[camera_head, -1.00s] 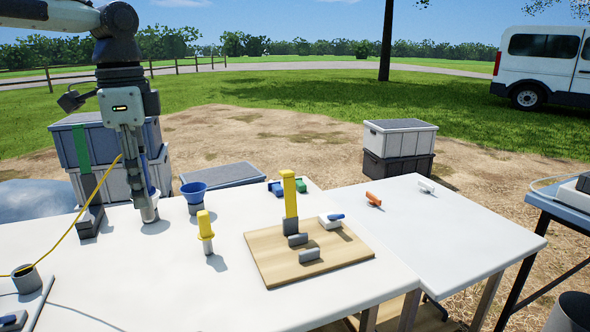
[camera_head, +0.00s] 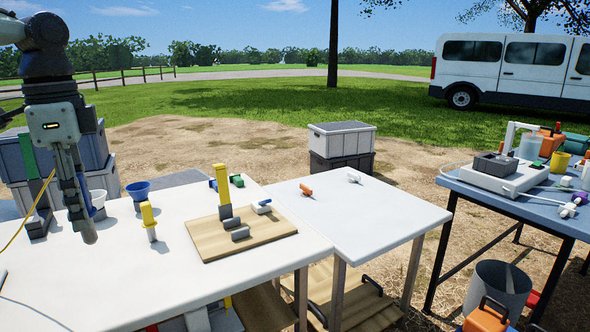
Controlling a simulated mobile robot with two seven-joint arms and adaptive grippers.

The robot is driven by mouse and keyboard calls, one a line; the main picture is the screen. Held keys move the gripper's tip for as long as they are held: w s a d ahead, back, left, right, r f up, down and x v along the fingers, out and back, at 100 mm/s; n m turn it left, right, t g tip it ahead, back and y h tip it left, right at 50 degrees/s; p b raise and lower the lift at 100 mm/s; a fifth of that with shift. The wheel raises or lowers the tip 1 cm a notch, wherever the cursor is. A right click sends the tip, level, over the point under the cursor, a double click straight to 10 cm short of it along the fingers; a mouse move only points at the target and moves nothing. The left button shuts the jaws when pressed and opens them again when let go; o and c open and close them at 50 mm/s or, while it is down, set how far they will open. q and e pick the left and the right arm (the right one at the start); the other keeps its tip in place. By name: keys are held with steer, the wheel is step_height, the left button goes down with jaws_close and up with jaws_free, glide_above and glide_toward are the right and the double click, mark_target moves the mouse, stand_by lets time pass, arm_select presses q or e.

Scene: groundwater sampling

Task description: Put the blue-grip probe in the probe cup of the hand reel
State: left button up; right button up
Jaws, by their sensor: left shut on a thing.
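My left gripper (camera_head: 82,215) hangs pointing down over the left part of the white table. It is shut on a slim upright thing with a blue strip (camera_head: 83,188), which I take to be the blue-grip probe; the fingers hide most of it. My right gripper is not in view.
A yellow-topped piece (camera_head: 148,216) and a wooden board (camera_head: 205,243) with a yellow post are further right. The white table (camera_head: 150,285) is clear in front.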

arm_select(q)
steer(key=shift+s+d, duration=0.15)
steer(key=shift+s, duration=0.05)
steer(key=shift+s+a, duration=0.25)
steer(key=shift+a, duration=0.05)
steer(key=s+a+f+n, duration=0.3)
steer(key=s+a+n, duration=0.1)
steer(key=a, duration=0.3)
steer(key=s+a+f+n, duration=0.3)
steer(key=s+a+n, duration=0.1)
steer(key=a, duration=0.4)
step_height(320, 180, down, 7)
steer(key=s+d+n, duration=0.2)
steer(key=n, duration=0.1)
steer(key=w+d+f+n, duration=0.1)
steer(key=w+d+f, duration=0.15)
steer(key=d, duration=0.35)
steer(key=w+d+f, duration=0.2)
steer(key=d+f, duration=0.2)
steer(key=d, duration=0.2)
steer(key=w+d+r, duration=0.1)
steer(key=w+d, duration=0.1)
steer(key=d, duration=0.5)
steer(key=w+d+r, duration=0.1)
steer(key=d, duration=0.7)
steer(key=shift+w+d+r, duration=0.15)
steer(key=shift+w+r, duration=0.2)
